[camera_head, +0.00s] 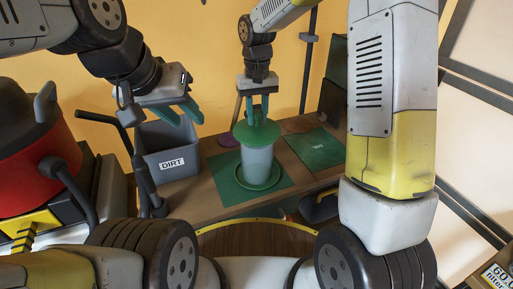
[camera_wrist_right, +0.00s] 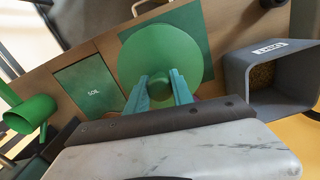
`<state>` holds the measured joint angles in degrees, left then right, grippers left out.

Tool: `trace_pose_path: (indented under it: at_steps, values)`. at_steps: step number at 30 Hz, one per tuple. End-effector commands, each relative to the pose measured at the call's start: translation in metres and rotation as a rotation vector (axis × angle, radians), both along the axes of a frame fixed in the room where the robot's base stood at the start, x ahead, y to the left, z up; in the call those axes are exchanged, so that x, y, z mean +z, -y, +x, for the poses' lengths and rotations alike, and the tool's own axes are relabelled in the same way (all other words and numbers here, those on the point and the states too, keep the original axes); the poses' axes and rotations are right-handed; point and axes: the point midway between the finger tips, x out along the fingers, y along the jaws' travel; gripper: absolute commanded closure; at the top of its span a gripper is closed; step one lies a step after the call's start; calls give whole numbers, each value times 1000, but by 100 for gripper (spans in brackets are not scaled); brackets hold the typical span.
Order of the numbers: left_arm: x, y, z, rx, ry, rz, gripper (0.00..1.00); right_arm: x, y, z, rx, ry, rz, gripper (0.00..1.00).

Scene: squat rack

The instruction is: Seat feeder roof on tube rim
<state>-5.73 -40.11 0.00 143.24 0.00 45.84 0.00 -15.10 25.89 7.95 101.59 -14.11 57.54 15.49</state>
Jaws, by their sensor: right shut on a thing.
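The feeder roof (camera_head: 250,136) is a green disc with a knob. It is over the top of the pale grey tube (camera_head: 257,165); I cannot tell whether it touches the rim. The tube stands upright on a round green base (camera_head: 240,182). My right gripper (camera_head: 257,120) is above the roof, shut on its knob. In the right wrist view the roof (camera_wrist_right: 160,50) fills the middle, with the teal fingers (camera_wrist_right: 159,88) on either side of the knob, and hides the tube. My left gripper (camera_head: 188,113) is open and empty, to the left above the bin.
A grey bin (camera_head: 188,158) marked DIRT stands left of the tube. A green mat (camera_head: 228,193) lies under the base, and a green SOIL mat (camera_head: 316,150) to the right. A green can (camera_wrist_right: 32,115) shows in the wrist view. A red vacuum (camera_head: 35,150) is at far left.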

Motion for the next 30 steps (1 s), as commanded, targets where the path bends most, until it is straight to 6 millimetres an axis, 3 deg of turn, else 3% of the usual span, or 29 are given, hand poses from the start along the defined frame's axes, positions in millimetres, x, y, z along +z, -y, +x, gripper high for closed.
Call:
trace_pose_path:
  at_steps: [30]
  values:
    - [0,0,0,0,0,0,64,-15,0,0,0,0,0,100]
